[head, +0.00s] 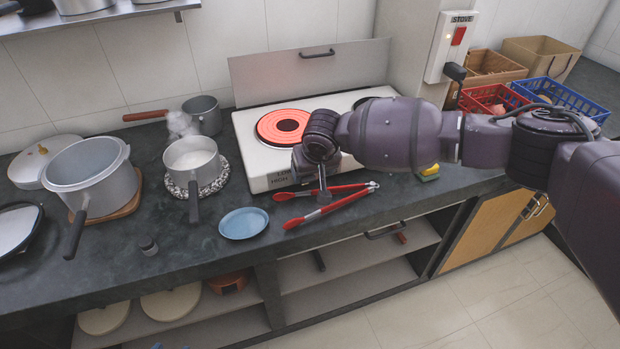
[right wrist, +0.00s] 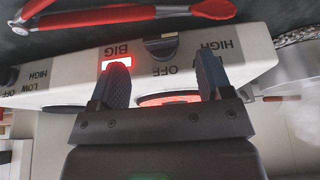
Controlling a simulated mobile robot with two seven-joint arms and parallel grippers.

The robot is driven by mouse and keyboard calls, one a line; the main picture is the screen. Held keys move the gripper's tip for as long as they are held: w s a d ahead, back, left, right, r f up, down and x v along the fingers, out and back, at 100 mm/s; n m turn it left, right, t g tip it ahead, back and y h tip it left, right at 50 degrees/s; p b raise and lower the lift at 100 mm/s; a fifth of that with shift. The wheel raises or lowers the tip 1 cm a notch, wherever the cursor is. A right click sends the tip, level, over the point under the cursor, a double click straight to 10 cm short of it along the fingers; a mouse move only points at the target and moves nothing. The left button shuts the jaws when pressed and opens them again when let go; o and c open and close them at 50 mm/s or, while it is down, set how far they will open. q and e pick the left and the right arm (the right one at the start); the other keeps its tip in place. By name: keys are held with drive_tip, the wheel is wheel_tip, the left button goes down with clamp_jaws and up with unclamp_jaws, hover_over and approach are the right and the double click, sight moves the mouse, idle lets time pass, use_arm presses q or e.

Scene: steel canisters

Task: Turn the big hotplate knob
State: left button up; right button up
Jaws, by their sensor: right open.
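The white hotplate (head: 262,172) stands on the dark counter, its left plate (head: 284,127) glowing red. In the right wrist view its front panel (right wrist: 80,75) appears upside down, with a lit red indicator beside the word BIG. The big knob (right wrist: 162,47), dark with a grey bar, sits between the OFF and HIGH markings. My right gripper (right wrist: 163,65) is open, with one finger on each side of the knob in the picture; I see no contact. In the head view my right gripper (head: 322,190) is at the hotplate's front, hiding part of the panel. My left gripper is out of view.
Red tongs (head: 325,207) lie just in front of the hotplate. A blue plate (head: 243,223), a milk pot (head: 192,160) and a large pot (head: 92,178) are to the left. A yellow sponge (head: 428,173) and crates (head: 562,96) are to the right.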

sight(309, 180)
drive_tip(key=shift+b+x, duration=0.45)
drive_tip(key=shift+x, duration=1.6)
drive_tip(key=c, duration=0.9)
